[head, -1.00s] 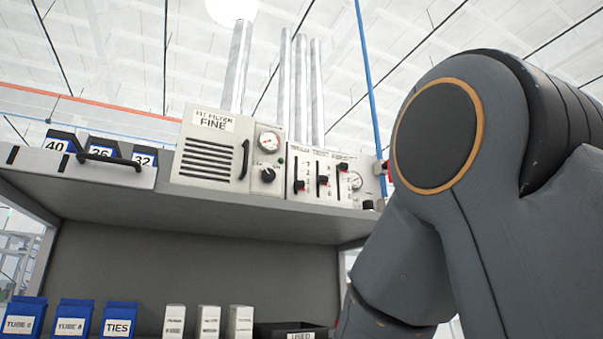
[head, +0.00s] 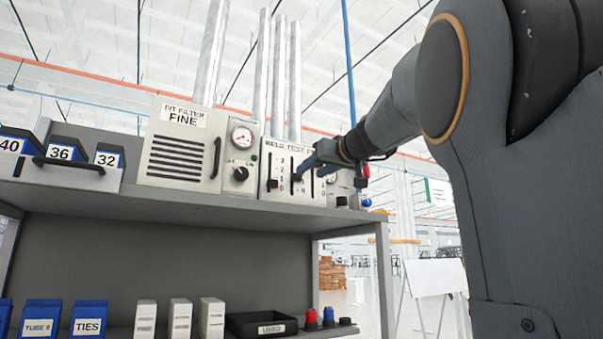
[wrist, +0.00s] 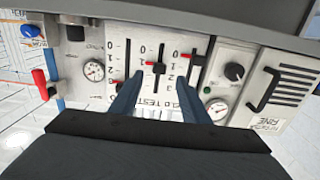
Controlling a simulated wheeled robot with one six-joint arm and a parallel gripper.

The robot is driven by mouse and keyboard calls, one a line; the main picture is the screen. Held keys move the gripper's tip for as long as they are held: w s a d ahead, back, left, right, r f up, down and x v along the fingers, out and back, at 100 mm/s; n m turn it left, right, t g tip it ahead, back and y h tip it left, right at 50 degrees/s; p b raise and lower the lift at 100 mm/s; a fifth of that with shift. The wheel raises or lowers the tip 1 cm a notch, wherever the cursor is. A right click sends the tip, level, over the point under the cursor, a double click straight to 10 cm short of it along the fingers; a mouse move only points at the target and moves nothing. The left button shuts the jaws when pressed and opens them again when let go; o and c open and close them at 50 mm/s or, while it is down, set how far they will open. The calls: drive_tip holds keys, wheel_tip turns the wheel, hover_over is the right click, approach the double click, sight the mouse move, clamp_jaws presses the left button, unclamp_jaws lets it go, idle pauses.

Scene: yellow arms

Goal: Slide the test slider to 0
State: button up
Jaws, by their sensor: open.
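The weld test panel (head: 281,161) stands on the shelf, with three vertical slots and dark-red slider knobs. The wrist view shows it upside down (wrist: 118,45), with the 0 marks toward the picture's top. The middle knob (wrist: 158,68) sits part-way along its slot, near the 1 and 2 marks. The right knob (wrist: 198,60) and left knob (wrist: 117,84) flank it. My gripper (wrist: 159,77) is open, its two blue fingertips on either side of the middle knob; I cannot tell if they touch it. In the head view my gripper (head: 307,166) covers part of the panel.
The filter box (head: 177,150) with a handle, gauge and black dial stands beside the panel. A red lever (wrist: 40,80) and small gauge (wrist: 94,70) are at its other side. Numbered bins (head: 62,153) are at left. The shelf edge (head: 230,204) runs below.

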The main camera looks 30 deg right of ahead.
sight(295, 178)
drive_tip(key=w+p, duration=0.4)
drive_tip(key=w, duration=0.3)
drive_tip(key=shift+w+r, duration=0.3)
drive_tip(key=shift+r, duration=0.05)
drive_tip(key=shift+a, duration=0.1)
clamp_jaws()
